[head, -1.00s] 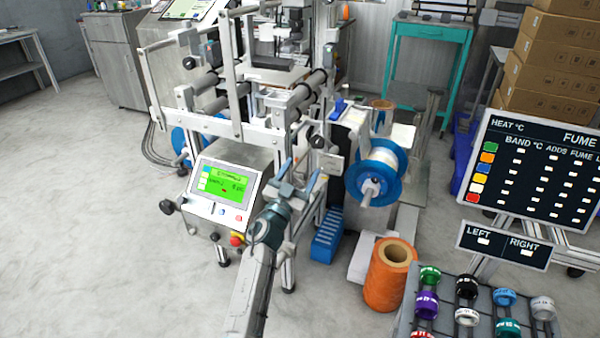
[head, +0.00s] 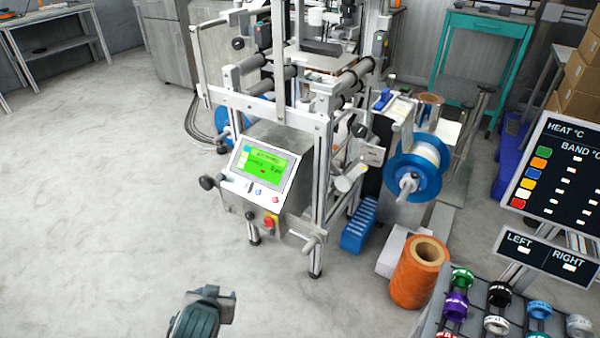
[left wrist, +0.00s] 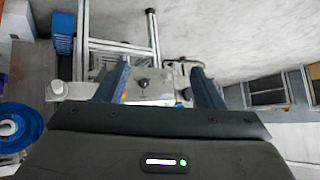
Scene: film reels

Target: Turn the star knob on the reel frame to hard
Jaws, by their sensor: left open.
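The reel frame (head: 270,105) is a grey metal machine with rollers and a control box with a lit green screen (head: 265,163). Dark knobs show at the box's left side (head: 208,182), on its lower front (head: 250,215) and on the right upright (head: 358,130). I cannot tell which is the star knob, and no marking for hard is readable. My left gripper (head: 215,294) is low in front of the machine, apart from it. In the left wrist view its fingers (left wrist: 165,85) are open and empty, with a dark round knob (left wrist: 142,86) beyond them. My right gripper is out of view.
A blue-flanged reel (head: 420,168), a blue slotted bin (head: 358,226) and an orange spool (head: 420,272) stand right of the machine. A rack of coloured rings (head: 490,318) and a dark board (head: 560,175) are farther right. The floor at left is clear.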

